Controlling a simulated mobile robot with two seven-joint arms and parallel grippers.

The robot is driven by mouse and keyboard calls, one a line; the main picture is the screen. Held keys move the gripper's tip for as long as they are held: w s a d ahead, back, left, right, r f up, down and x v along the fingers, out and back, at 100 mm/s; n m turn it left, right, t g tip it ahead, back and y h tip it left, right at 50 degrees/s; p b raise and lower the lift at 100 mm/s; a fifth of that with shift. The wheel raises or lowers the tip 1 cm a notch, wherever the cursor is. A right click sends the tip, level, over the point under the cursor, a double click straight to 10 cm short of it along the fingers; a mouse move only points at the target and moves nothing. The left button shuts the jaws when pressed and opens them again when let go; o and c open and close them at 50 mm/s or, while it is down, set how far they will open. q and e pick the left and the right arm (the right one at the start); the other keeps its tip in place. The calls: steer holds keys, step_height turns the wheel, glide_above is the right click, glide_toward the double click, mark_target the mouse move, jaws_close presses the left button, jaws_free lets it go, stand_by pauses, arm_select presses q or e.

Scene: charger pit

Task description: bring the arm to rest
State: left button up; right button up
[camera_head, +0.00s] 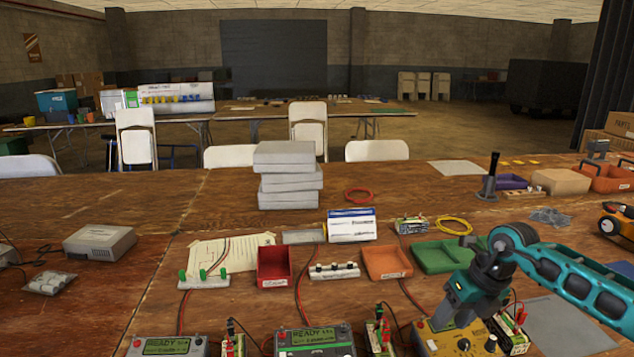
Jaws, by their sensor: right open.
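My right arm, teal with dark joints, reaches in from the right edge. My right gripper (450,306) is open and points down and to the left, over a yellow meter box (460,338) at the bottom of the view. I cannot tell whether it touches the box. Nothing shows held in it. My left gripper is not in view.
Chargers reading READY (314,338) line the bottom edge. A red tray (274,267), an orange tray (386,262) and a green tray (446,256) stand behind them. Stacked grey cases (290,174) stand farther back. The table's left rear is clear.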

steer(key=s+a+r+m+t+y, duration=0.1)
steer(key=s+a+m+t+y, duration=0.3)
steer(key=a+y, duration=0.55)
steer(key=s+a+m+t+y, duration=0.2)
steer(key=s+a+m+y, duration=0.3)
steer(key=a, duration=0.9)
steer(key=s+d+f+m+t+h, duration=0.1)
steer(key=s+d+f+m+h, duration=0.5)
steer(key=m, duration=0.7)
steer(key=s+d+f+m+t+h, duration=0.1)
steer(key=s+d+f+m+h, duration=0.6)
steer(key=f+m+h, duration=0.2)
step_height(320, 180, down, 2)
steer(key=m, duration=0.4)
steer(key=shift+s+f+t, duration=0.25)
steer(key=shift+s+t, duration=0.1)
steer(key=shift+t, duration=0.05)
steer(key=shift+h, duration=0.25)
